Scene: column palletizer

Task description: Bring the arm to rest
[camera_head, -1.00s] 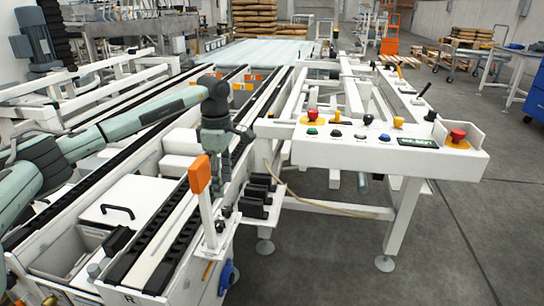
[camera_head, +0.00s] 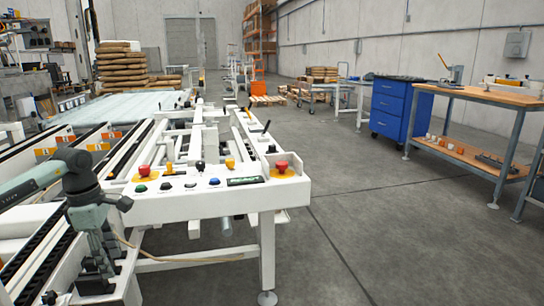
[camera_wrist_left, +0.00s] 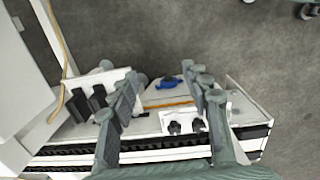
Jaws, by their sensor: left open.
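My left arm comes in from the left in the head view, with its gripper (camera_head: 97,252) pointing down beside the left end of the white control panel. In the left wrist view the two fingers of the left gripper (camera_wrist_left: 165,95) stand wide apart with nothing between them. Below them lie the conveyor's white frame (camera_wrist_left: 170,123), a blue knob (camera_wrist_left: 168,82) and black blocks (camera_wrist_left: 187,127). My right gripper is not in view.
The control panel (camera_head: 205,205) carries red, yellow, green and black buttons and stands close to the left gripper. Conveyor rails (camera_head: 135,150) run back behind it. A blue drawer cabinet (camera_head: 398,110) and a workbench (camera_head: 490,95) stand at the right. The grey floor (camera_head: 390,240) between is clear.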

